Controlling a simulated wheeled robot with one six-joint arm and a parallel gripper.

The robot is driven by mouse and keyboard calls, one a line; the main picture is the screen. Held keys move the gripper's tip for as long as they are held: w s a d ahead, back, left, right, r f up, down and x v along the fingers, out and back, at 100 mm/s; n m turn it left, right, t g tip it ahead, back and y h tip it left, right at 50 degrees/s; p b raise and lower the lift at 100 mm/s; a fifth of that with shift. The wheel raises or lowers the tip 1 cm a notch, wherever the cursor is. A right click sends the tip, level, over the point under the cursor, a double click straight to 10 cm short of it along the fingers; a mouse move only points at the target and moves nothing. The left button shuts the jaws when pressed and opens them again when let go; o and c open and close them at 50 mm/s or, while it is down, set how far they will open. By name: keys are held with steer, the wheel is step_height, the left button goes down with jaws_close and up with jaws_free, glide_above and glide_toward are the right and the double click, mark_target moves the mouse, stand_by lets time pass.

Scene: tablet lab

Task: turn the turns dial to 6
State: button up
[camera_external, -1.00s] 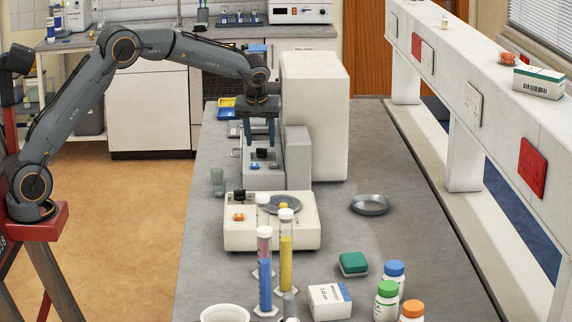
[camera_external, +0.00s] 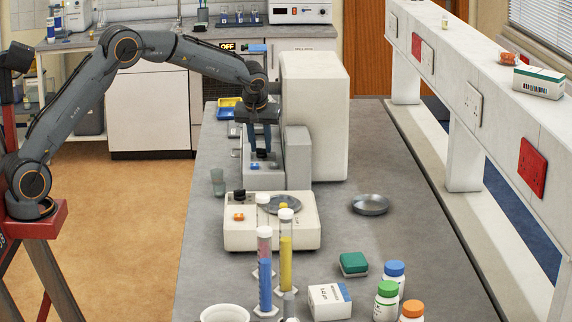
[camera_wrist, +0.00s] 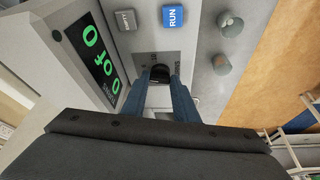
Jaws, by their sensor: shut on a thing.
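The turns dial is a small black knob (camera_wrist: 160,74) on the sloped front of a light grey machine (camera_external: 297,155). My gripper (camera_external: 262,153) reaches down to it from above. In the wrist view the blue fingers of my gripper (camera_wrist: 160,80) stand on both sides of the knob and are shut on it. The fingers hide part of the scale around the knob, and I cannot read its setting. A dark display (camera_wrist: 96,62) on the machine shows green characters like "0 of 0". A blue RUN button (camera_wrist: 173,17) and a grey button (camera_wrist: 125,19) sit beyond the knob.
A tall white housing (camera_external: 318,115) stands right behind the machine. Two small grey cups (camera_external: 218,182) stand left of it. A white balance (camera_external: 270,235), measuring cylinders (camera_external: 265,270) and bottles (camera_external: 388,298) are nearer the camera. A metal dish (camera_external: 370,204) lies at right.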

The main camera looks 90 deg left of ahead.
steer(key=shift+s+m+t, duration=0.15)
steer(key=shift+m+t, duration=0.25)
steer(key=shift+m, duration=0.8)
steer(key=o, duration=1.1)
steer(key=shift+c, duration=0.2)
steer(key=b+v, duration=0.2)
steer(key=v, duration=0.5)
steer(key=shift+r, duration=0.35)
steer(key=shift+d, duration=0.1)
